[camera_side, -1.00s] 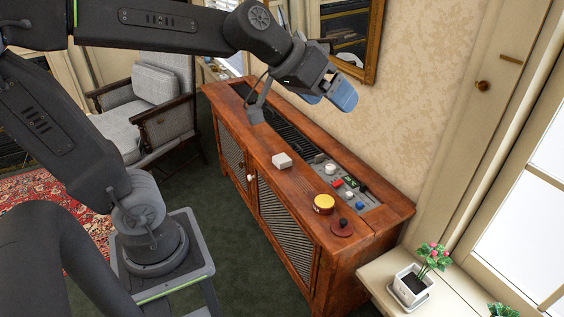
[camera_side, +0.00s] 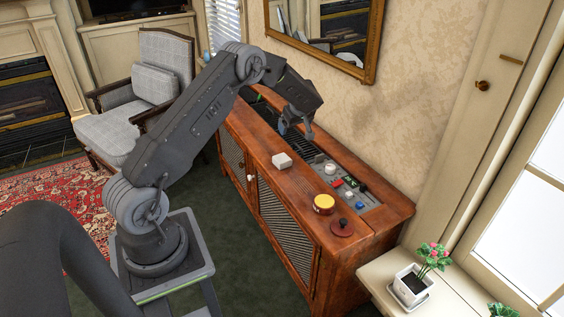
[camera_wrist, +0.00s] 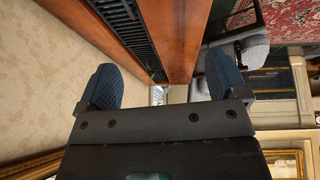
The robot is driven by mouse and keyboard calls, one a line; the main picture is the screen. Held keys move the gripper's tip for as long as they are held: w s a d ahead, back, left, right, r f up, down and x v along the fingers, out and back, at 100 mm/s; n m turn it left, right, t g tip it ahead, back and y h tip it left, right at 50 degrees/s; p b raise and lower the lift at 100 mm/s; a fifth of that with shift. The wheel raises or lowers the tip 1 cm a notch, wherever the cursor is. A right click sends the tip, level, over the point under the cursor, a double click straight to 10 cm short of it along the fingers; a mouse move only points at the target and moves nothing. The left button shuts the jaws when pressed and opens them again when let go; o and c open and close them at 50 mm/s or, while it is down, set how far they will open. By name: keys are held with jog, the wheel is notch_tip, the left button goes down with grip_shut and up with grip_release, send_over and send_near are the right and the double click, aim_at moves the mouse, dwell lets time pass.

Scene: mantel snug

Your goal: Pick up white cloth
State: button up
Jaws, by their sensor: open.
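A small white block-like thing (camera_side: 282,160) lies on the front part of the wooden cabinet top; it may be the folded white cloth, but its texture is too small to tell. My gripper (camera_side: 296,128) hangs over the cabinet, behind and slightly right of the white thing and apart from it. In the wrist view my gripper (camera_wrist: 160,75) shows two blue pads spread wide with nothing between them. The white thing does not show in the wrist view.
The wooden cabinet (camera_side: 285,205) has a recessed panel with several small coloured knobs (camera_side: 350,190). A gold-framed mirror (camera_side: 325,35) hangs behind. A potted plant (camera_side: 412,285) stands right.

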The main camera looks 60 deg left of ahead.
notch_tip(320, 180, down, 3)
jog(key=s+g, duration=0.1)
jog(key=s, duration=0.1)
jog(key=h, duration=0.1)
send_over(282, 158)
jog(key=d, duration=0.2)
jog(key=f, duration=0.7)
jog(key=shift+w, duration=0.3)
jog(key=x, duration=0.5)
jog(key=shift+s+d+f, duration=0.25)
jog(key=shift+a+f, duration=0.25)
jog(key=shift+f, duration=0.25)
jog(key=shift+c, duration=0.3)
jog(key=c, duration=0.9)
